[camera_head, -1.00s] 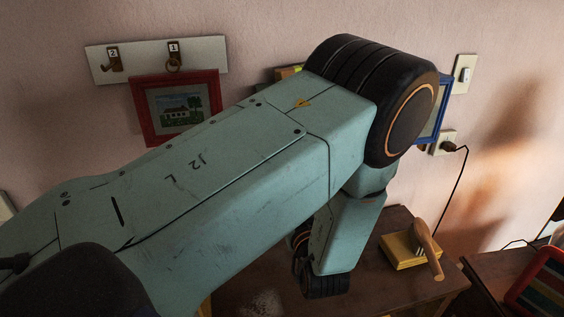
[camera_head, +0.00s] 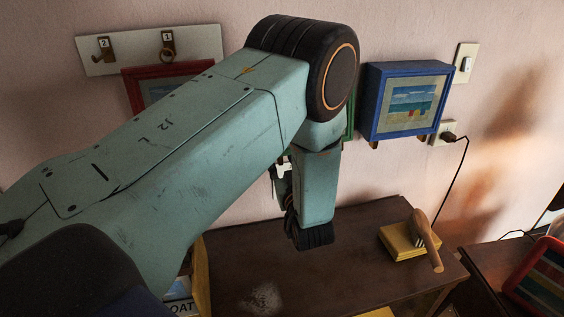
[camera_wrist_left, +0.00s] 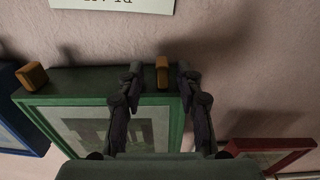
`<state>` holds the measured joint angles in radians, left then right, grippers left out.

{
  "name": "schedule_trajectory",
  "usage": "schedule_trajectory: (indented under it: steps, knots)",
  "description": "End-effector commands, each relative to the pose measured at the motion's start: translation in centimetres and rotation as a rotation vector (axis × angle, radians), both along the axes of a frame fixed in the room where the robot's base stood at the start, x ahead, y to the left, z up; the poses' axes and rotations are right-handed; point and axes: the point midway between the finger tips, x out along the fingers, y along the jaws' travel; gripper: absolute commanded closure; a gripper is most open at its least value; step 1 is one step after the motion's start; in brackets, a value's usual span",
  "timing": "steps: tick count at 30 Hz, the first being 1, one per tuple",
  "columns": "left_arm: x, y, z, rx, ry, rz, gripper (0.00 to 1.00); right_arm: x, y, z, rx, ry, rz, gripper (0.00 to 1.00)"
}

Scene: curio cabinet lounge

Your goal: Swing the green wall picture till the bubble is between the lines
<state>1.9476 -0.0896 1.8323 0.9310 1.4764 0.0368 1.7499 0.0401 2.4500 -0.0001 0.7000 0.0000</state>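The green wall picture (camera_wrist_left: 92,108) shows in the left wrist view, with a grey-green image in a green frame. Two small wooden blocks stick out from its edge, one at the corner (camera_wrist_left: 32,76) and one (camera_wrist_left: 162,71) between my fingers. My left gripper (camera_wrist_left: 159,69) is open, one finger on each side of that block; I cannot tell whether they touch it. In the head view only a green strip of the frame (camera_head: 350,118) shows behind my left arm, and my left gripper (camera_head: 281,172) is partly hidden. No bubble or lines are visible. My right gripper is not in view.
A blue-framed picture (camera_head: 370,100) hangs right of the arm, a red-framed one (camera_head: 130,88) left, below a hook board (camera_head: 135,55). A card (camera_wrist_left: 115,3) with lettering is on the wall. Below, a dark table (camera_head: 340,265) holds a yellow block with a wooden handle (camera_head: 425,235).

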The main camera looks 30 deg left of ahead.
Motion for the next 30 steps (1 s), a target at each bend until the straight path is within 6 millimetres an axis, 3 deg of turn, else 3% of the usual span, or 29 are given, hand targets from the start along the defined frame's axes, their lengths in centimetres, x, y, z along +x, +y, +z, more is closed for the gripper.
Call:
schedule_trajectory:
  steps: [10, 22, 30]
  knots:
    - [0.32, 0.43, -0.03, 0.001, 0.002, 0.0, 0.65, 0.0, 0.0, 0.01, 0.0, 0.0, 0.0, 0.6]
    - [0.33, 0.39, 0.01, 0.001, 0.001, -0.001, 0.99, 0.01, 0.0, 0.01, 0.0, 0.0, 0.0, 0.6]
    - [0.33, 0.45, 0.03, 0.0, -0.001, 0.002, 1.0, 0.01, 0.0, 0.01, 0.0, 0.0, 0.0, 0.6]
